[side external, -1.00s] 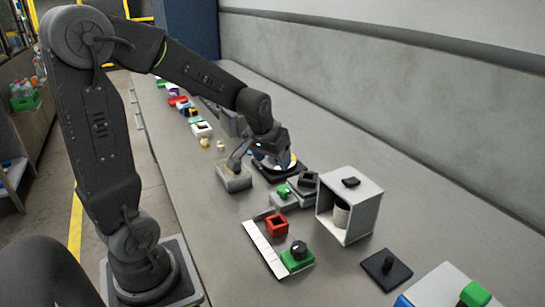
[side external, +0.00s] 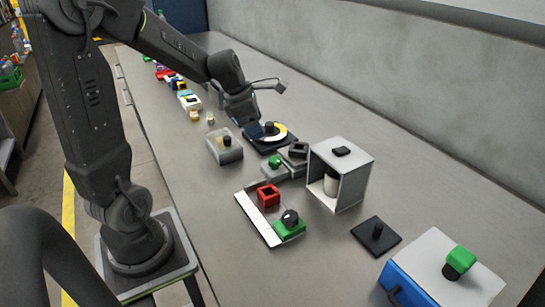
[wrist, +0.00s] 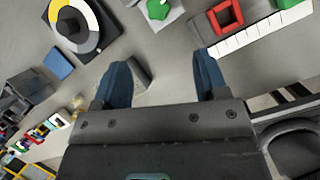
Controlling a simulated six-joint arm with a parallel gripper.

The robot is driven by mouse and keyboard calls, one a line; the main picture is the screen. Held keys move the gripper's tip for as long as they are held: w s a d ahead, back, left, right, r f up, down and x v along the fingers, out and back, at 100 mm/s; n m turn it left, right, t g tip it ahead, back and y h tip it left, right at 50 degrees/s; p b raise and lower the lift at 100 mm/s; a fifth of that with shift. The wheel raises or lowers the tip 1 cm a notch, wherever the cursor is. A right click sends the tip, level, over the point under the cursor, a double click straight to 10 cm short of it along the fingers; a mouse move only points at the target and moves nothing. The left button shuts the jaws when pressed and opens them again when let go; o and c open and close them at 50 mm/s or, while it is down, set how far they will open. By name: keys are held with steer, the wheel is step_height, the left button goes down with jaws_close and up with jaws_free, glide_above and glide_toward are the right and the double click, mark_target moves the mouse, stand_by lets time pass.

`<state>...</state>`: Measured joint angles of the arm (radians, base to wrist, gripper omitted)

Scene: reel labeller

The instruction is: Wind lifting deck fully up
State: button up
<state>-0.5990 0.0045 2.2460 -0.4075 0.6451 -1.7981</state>
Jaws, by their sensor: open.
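I cannot tell for sure which fixture is the lifting deck. A grey box with a black knob (side external: 226,149), a round dial in yellow, white and black (side external: 285,131) and a grey block with a green knob (side external: 274,163) stand near my gripper. My gripper (side external: 256,133) is over the bench by the dial. In the wrist view my gripper (wrist: 163,78) has its two blue fingers wide apart, with nothing held. The dial (wrist: 88,22) shows at the upper left there. A grey block (wrist: 140,76) is partly hidden behind the left finger.
A white scale strip (side external: 258,219) lies by a red square frame (side external: 268,195) and a green block with a black knob (side external: 290,226). An open grey box (side external: 350,172), a black plate with a peg (side external: 376,238) and a blue-sided box (side external: 440,270) stand to the right. Bench at the right back is clear.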

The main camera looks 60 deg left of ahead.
mark_target(274, 159)
steer(key=w+f+n, duration=0.1)
steer(key=f, duration=0.3)
steer(key=w+f+n, duration=0.1)
steer(key=w+f, duration=0.1)
steer(key=f, duration=0.2)
steer(key=w+f+n, duration=0.1)
steer(key=w+f, duration=0.1)
steer(key=f, duration=0.2)
steer(key=shift+w+d+f, duration=0.1)
steer(key=shift+d+f, duration=0.1)
steer(key=shift+f, duration=0.1)
steer(key=shift+c, duration=0.3)
steer(key=c, duration=0.9)
